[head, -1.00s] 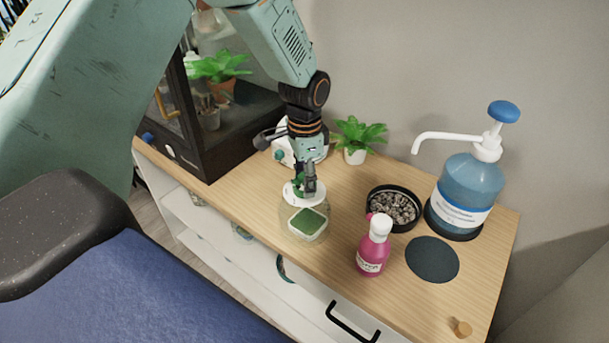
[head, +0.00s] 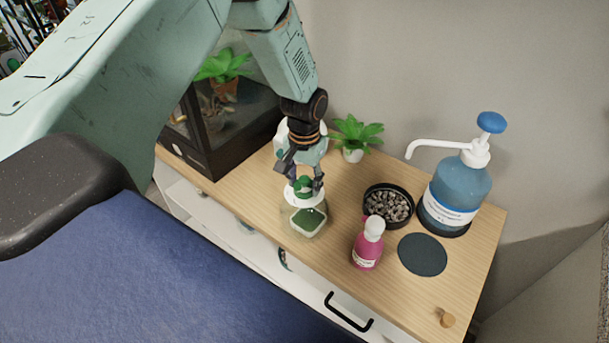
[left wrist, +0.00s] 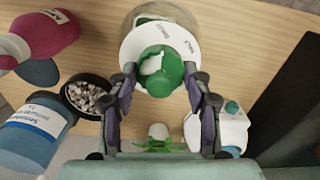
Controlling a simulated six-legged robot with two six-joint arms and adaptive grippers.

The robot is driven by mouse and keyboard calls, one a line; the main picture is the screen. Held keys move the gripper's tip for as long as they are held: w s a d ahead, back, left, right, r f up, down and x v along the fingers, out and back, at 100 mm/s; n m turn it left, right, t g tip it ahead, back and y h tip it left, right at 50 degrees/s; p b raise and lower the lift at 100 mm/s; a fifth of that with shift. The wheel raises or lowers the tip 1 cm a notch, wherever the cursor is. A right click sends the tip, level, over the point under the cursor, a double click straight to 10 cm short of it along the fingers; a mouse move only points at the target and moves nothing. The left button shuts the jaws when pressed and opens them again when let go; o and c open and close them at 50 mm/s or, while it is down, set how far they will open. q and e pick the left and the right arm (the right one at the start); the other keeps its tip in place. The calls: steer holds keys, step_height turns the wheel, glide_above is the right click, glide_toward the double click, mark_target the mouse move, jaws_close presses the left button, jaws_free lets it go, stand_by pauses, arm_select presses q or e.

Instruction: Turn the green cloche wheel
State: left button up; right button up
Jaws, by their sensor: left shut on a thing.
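The green cloche wheel (head: 303,186) sits on a white printed disc (head: 291,199) on top of a clear cloche. In the left wrist view the wheel (left wrist: 158,84) lies between the fingertips, and the disc (left wrist: 143,40) bears words that look like "SHUT" and "HALF". My left gripper (head: 304,187) reaches down from above and is shut on the wheel, one finger on each side; it also shows in the left wrist view (left wrist: 160,74). A pale square tray with green contents (head: 308,221) shows under the disc. My right gripper is not in view.
A dark glass cabinet (head: 225,135) stands at left. A white device (head: 281,140) and a potted plant (head: 354,135) are behind the gripper. A dish of pebbles (head: 388,206), pink bottle (head: 368,246), blue pump bottle (head: 458,190) and dark round mat (head: 422,255) stand to the right.

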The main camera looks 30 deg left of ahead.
arm_select(q)
steer(key=shift+w+n, duration=0.1)
steer(key=shift+n, duration=0.3)
steer(key=o, duration=1.2)
steer(key=shift+c, duration=0.2)
steer(key=shift+r, duration=0.1)
step_height(320, 180, up, 12)
